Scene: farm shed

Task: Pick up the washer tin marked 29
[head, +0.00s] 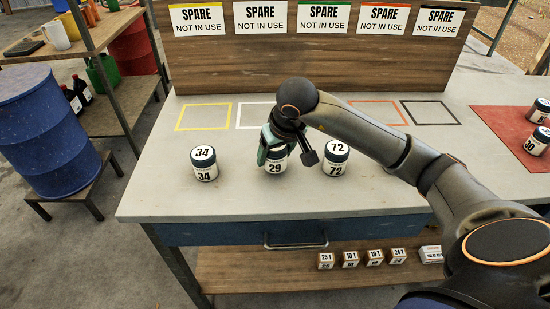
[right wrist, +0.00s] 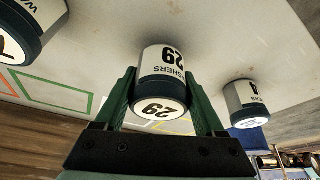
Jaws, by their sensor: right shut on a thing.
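The washer tin marked 29 (head: 275,167) is a white tin with a dark lid, upright at the middle of the grey worktop. My right gripper (head: 276,155) comes down over it from above and is shut on it. In the right wrist view the tin (right wrist: 163,75) sits between the two green fingers of the right gripper (right wrist: 165,95), one on each side, with its lid number 29 facing the camera. I cannot tell whether the tin's base touches the worktop. My left gripper is not in view.
Tin 34 (head: 204,164) stands left of tin 29, and tin 72 (head: 335,159) stands close on its right. Tin 30 (head: 537,142) is on a red mat (head: 500,128) at far right. Coloured outlines and a wooden backboard (head: 310,70) with SPARE signs lie behind. The front left worktop is clear.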

